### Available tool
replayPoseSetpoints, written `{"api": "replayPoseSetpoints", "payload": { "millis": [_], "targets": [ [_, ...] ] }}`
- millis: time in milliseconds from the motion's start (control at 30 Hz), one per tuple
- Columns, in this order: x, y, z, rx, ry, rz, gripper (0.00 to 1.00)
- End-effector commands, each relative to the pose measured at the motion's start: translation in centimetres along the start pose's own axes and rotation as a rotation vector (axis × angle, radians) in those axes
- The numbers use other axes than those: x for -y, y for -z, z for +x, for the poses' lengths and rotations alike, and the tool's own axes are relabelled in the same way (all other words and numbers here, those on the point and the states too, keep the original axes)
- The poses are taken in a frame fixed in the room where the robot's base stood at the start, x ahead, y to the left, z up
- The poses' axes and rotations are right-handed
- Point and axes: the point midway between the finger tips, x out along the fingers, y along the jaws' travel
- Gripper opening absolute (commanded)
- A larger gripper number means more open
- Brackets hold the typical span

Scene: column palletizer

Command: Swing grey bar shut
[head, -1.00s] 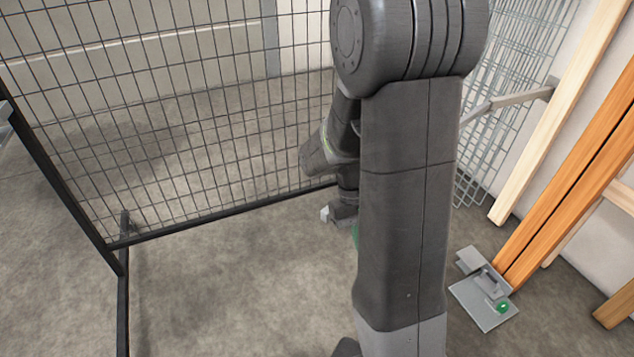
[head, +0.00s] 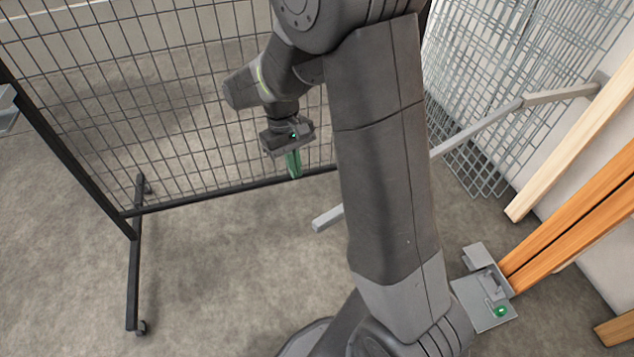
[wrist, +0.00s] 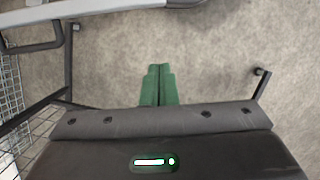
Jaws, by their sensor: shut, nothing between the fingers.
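The grey bar (head: 470,131) runs from a hinge at the pale wooden post on the right, passes behind my arm, and its free end (head: 328,217) shows left of my arm. It stands out over the floor at an angle. My gripper (head: 294,165) has green fingers, shut and empty, pointing down in front of the mesh fence, to the upper left of the bar's free end in the head view. In the wrist view the shut fingers (wrist: 158,85) are over bare floor. A grey bar-like piece (wrist: 100,8) crosses the top there, apart from the fingers.
A black-framed mesh fence (head: 215,203) stands behind my gripper, with a wheeled foot (head: 135,270) at left. A grey bracket (head: 6,112) shows at the left edge. Orange beams (head: 575,235) and a grey plate (head: 482,305) stand at right. Floor at front left is clear.

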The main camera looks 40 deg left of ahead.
Motion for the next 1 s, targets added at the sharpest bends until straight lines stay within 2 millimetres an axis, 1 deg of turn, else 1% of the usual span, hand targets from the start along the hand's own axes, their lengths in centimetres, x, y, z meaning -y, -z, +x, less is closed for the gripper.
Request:
{"api": "replayPoseSetpoints", "payload": {
  "millis": [167, 500, 533, 600, 733, 867, 1000],
  "targets": [
    [0.0, -0.1, 2.6, 0.004, 0.0, 0.0, 0.0],
    [0.0, -0.1, 9.9, 0.005, 0.0, 0.0, 0.0],
    [0.0, -0.4, 10.1, 0.003, 0.0, 0.0, 0.0],
    [0.0, -1.6, 10.1, 0.0, 0.0, 0.0, 0.0],
    [0.0, -3.0, 10.4, 0.0, 0.0, 0.0, 0.0],
    [0.0, -3.8, 10.6, 0.001, 0.0, 0.0, 0.0],
    [0.0, -4.0, 10.7, 0.001, 0.0, 0.0, 0.0]
  ]
}}
